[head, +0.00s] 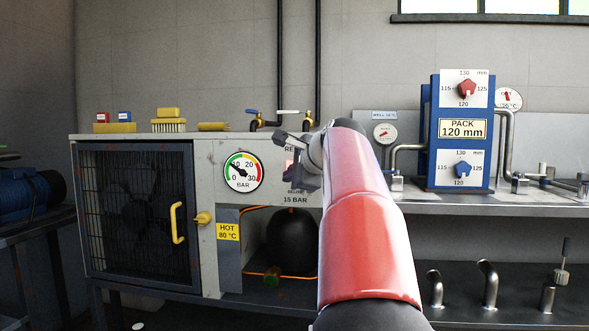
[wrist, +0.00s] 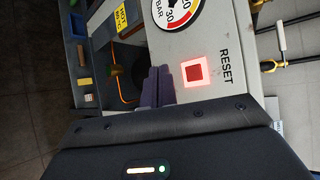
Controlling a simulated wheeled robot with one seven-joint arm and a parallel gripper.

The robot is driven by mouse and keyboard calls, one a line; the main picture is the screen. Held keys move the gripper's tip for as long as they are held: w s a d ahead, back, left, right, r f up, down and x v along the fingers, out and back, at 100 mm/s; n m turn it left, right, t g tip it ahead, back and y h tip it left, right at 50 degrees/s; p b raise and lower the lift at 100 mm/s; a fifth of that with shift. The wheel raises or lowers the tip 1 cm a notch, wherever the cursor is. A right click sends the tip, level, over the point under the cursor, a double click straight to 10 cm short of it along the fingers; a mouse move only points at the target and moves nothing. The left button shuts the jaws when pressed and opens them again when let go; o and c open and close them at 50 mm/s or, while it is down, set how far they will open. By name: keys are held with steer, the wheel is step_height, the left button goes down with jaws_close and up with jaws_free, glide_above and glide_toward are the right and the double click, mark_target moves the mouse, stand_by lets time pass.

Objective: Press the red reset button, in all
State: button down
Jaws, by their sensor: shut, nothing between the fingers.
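The red reset button (wrist: 194,73) is a small square with a bright red glow around it, on the pale machine panel beside the word RESET in the wrist view. In the head view my arm and gripper (head: 298,178) cover most of it, and only a faint red glow shows at the gripper's left. My gripper (wrist: 158,86) is shut and empty. In the wrist view its fingertips lie just left of the button. I cannot tell how far they are from the panel, and the fingers do not cover the button.
A pressure gauge (head: 243,172) sits left of the button. A yellow HOT label (head: 228,232) and yellow door handle (head: 178,223) are further left. Valves with levers (head: 262,118) stand above the cabinet. A blue PACK unit (head: 462,160) stands on the bench at right.

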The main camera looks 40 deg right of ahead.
steer(key=w+d+p, duration=0.4)
steer(key=d, duration=0.1)
steer(key=shift+w+d, duration=0.15)
steer(key=shift+w, duration=0.15)
steer(key=shift+d+p, duration=0.1)
steer(key=shift+p, duration=0.2)
stand_by(1.6)
steer(key=shift+w+d+p, duration=0.25)
steer(key=shift+p, duration=0.05)
steer(key=shift+w+d+p, duration=0.25)
steer(key=shift+d+p, duration=0.05)
steer(key=shift+p, duration=0.15)
stand_by(0.6)
stand_by(0.4)
steer(key=shift+s+a+b, duration=0.55)
steer(key=shift+a, duration=0.1)
